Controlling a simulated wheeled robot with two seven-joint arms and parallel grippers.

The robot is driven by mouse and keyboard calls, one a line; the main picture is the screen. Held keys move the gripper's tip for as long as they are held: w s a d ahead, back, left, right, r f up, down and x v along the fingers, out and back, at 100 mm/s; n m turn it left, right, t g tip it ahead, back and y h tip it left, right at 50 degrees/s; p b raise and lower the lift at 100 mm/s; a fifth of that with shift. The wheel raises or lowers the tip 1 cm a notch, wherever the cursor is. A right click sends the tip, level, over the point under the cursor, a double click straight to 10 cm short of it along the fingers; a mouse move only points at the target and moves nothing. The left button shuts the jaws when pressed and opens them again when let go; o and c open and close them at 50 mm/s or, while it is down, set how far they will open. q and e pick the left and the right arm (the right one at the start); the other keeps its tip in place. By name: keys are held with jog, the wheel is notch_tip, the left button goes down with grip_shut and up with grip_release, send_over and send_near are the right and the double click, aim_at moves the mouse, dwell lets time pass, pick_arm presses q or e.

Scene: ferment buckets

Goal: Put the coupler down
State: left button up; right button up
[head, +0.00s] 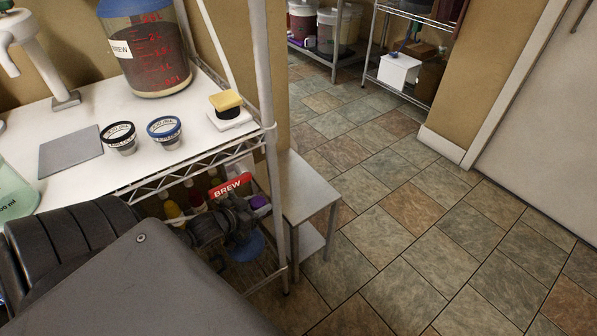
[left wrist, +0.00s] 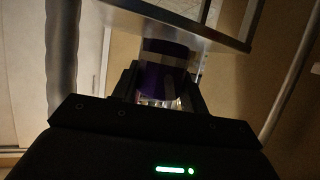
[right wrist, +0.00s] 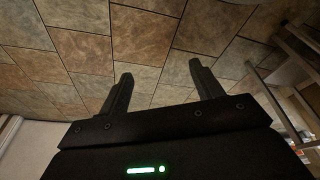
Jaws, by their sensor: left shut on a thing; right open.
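The coupler shows as a purple and grey cylinder (left wrist: 165,82) between the fingers of my left gripper (left wrist: 160,76) in the left wrist view. The gripper is shut on it. In the head view my left gripper (head: 246,208) is beside the wire rack, below its white top, and a bit of the purple coupler (head: 259,201) shows at its tip. The arm and fingers hide most of it. My right gripper (right wrist: 160,72) is open and empty above the tiled floor in the right wrist view.
A small grey side table (head: 311,185) with a bare top stands right of the rack. The white worktop (head: 190,135) holds a brew bucket (head: 150,55), two labelled tubs and a sponge (head: 226,101). Bottles and a red BREW sign (head: 230,185) are below. Floor at right is clear.

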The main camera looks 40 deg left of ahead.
pick_arm(q)
jog(key=shift+r, duration=0.1)
jog(key=w+b, duration=0.1)
jog(key=w, duration=1)
jog(key=w+b, duration=0.1)
jog(key=w, duration=0.5)
jog(key=shift+w+d+b, duration=0.2)
jog(key=shift+d+b, duration=0.1)
jog(key=shift+d, duration=0.1)
jog(key=shift+w, duration=0.4)
jog(key=shift+f, duration=0.25)
notch_tip(320, 180, down, 3)
jog(key=shift+r+b, duration=0.1)
jog(key=shift+b, duration=0.55)
pick_arm(e)
notch_tip(320, 180, up, 8)
jog(key=t, duration=0.1)
jog(key=shift+a+f+t, duration=0.15)
jog(key=shift+a+t, duration=0.2)
jog(key=shift+t, duration=0.05)
jog(key=shift+w, duration=0.15)
